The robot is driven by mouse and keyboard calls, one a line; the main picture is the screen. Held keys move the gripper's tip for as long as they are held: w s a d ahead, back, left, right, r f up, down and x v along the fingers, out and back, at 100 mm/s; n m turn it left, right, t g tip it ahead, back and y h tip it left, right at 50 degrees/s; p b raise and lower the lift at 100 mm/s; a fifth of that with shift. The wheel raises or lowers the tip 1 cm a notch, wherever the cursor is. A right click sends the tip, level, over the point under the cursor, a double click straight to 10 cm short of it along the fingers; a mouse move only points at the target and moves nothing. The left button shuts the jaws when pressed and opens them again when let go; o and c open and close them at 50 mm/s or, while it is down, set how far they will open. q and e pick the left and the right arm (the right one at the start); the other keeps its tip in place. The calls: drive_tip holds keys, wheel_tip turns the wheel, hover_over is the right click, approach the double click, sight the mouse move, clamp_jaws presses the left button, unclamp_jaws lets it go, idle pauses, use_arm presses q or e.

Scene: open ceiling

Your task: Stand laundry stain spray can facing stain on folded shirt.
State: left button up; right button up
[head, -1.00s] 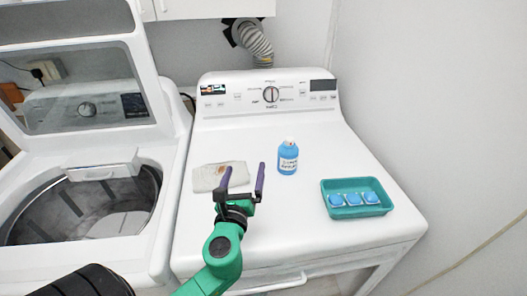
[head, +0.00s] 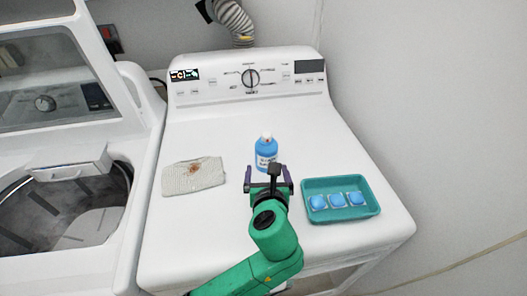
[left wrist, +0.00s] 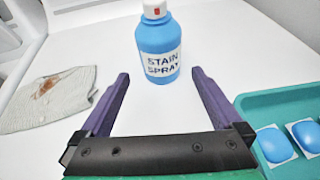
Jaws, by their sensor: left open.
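The blue stain spray can (head: 266,153) stands upright on the dryer top, with a white cap. In the left wrist view the can (left wrist: 158,45) has its "STAIN SPRAY" label turned toward my gripper and a red mark on the cap. The folded shirt (head: 180,178) lies to the left of the can, pale, with a brown stain (head: 193,169) near its middle. My left gripper (head: 267,172) is open and empty, just in front of the can. In the left wrist view its purple fingers (left wrist: 158,82) point toward the can, which stands beyond their tips. My right gripper is not in view.
A teal tray (head: 315,216) holding several blue-and-white pods sits to the right of the gripper. The washer with its open drum (head: 60,215) is at the left. The dryer's control panel (head: 225,88) rises at the back. The dryer top behind the can is clear.

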sight(267, 163)
use_arm(q)
drive_tip(key=p+x, duration=0.1)
drive_tip(key=x, duration=0.6)
drive_tip(key=shift+w+d, duration=0.1)
drive_tip(key=shift+d, duration=0.05)
clamp_jaws()
